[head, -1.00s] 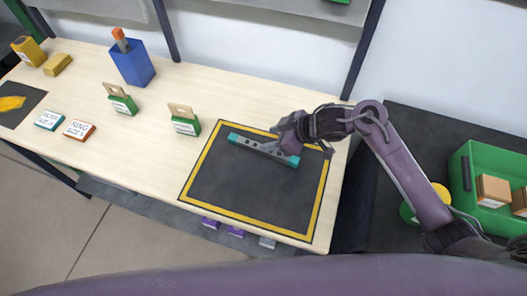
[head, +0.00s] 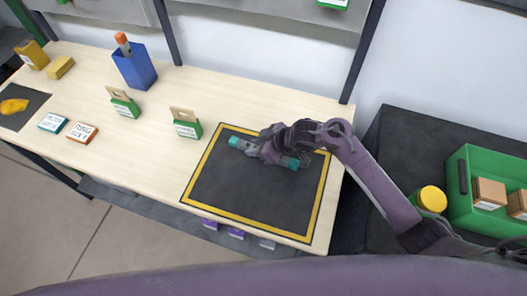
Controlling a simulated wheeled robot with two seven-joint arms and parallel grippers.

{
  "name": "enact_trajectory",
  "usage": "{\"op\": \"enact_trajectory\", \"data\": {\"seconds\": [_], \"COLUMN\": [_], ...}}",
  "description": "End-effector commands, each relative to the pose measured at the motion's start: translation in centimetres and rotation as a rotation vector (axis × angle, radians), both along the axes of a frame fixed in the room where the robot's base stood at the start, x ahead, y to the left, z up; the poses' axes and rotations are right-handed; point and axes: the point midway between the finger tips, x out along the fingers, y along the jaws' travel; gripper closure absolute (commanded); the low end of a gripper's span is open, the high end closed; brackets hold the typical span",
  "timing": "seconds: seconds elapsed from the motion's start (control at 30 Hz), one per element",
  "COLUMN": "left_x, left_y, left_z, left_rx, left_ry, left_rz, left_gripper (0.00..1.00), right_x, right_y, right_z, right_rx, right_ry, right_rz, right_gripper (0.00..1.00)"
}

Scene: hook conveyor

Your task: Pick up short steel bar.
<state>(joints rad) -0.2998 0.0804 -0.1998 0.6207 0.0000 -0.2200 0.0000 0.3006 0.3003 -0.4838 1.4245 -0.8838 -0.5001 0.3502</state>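The short steel bar (head: 237,143) is grey with teal ends and lies slantwise on the upper part of a dark mat with a yellow border (head: 240,202). Its teal right end (head: 292,163) also shows. My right gripper (head: 259,150) is low over the middle of the bar and hides that part. Its fingertips are small and partly covered by the hand, so I cannot tell whether they are closed on the bar. My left gripper is not in view.
Two green-and-tan packets (head: 186,126) (head: 123,104) stand left of the mat, with a blue holder (head: 134,70) behind. Small labelled boxes (head: 81,132) lie further left. A green crate (head: 459,207) and a yellow-lidded container (head: 431,198) are at the right. The mat's lower part is clear.

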Motion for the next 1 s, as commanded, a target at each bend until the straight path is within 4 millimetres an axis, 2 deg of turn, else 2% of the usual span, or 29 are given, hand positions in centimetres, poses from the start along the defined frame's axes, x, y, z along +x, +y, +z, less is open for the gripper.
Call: {"op": "enact_trajectory", "data": {"seconds": [0.03,0.17,0.2,0.5,0.67,0.87,1.0], "left_x": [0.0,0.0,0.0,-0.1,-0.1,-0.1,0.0], "left_y": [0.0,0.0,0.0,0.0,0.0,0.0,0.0], "left_z": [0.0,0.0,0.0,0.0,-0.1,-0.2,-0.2], "left_rx": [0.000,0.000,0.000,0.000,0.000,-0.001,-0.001], "left_ry": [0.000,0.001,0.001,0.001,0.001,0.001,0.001], "left_rz": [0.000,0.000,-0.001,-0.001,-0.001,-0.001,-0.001], "left_gripper": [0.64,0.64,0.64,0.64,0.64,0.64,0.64], "right_x": [0.0,0.0,0.0,0.1,0.1,0.2,0.2], "right_y": [0.0,0.0,0.0,0.0,0.0,0.0,0.0], "right_z": [0.0,0.0,0.0,0.2,1.2,4.6,8.4], "right_rx": [0.000,0.000,0.000,0.001,0.001,0.002,0.002], "right_ry": [0.000,0.000,0.000,-0.002,-0.004,-0.008,-0.011], "right_rz": [0.000,0.000,0.000,0.000,0.000,0.002,0.002], "right_gripper": [0.82,0.99,1.00,1.00,1.00,1.00,1.00]}}
